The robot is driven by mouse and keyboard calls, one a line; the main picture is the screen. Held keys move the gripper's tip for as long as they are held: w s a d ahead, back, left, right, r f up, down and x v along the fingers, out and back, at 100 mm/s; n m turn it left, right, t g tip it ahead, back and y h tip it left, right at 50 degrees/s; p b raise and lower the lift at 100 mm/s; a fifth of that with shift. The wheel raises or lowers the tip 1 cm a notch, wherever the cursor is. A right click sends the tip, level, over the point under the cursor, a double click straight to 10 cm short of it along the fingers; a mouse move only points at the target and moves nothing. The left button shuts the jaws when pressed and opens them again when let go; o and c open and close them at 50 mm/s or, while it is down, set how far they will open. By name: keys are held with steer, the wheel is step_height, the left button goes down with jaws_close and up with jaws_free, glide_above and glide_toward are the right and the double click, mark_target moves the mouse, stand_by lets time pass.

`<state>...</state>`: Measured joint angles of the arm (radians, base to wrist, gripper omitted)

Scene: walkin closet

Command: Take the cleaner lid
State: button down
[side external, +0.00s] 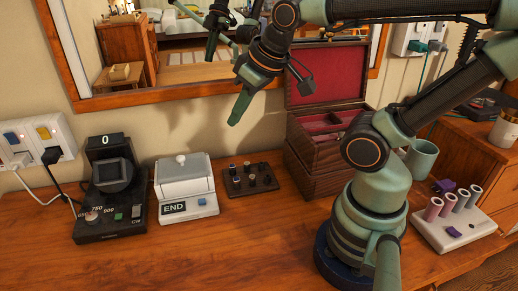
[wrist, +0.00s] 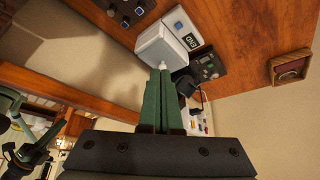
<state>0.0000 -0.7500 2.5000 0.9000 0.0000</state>
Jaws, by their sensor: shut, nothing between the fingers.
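The white cleaner (side external: 188,208) stands on the wooden top, with END on its display. Its pale grey lid (side external: 172,169) with a round white knob (side external: 181,159) is on top, and the lid looks closed. My gripper (side external: 237,122) hangs in the air above and to the right of the cleaner, apart from it, with green fingers together and nothing held. In the wrist view the fingertips (wrist: 163,73) overlap the picture of the lid (wrist: 158,45) near its knob, hiding part of that area.
A black device (side external: 110,200) with a 0 display stands left of the cleaner. A dark tray (side external: 264,188) with several small pieces lies to its right. An open wooden box (side external: 303,152) with red lining stands behind my arm. The wooden top in front (side external: 215,255) is clear.

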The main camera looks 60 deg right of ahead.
steer(key=c, duration=0.6)
jaws_free()
steer(key=n+g, duration=0.6)
steer(key=n, duration=1.2)
glide_above(181, 157)
steer(key=f, duration=0.9)
steer(key=shift+a+f, duration=0.25)
steer(key=shift+d+f, duration=0.15)
steer(key=shift+f, duration=1.2)
steer(key=shift+d+f, duration=0.15)
steer(key=shift+f, duration=1.2)
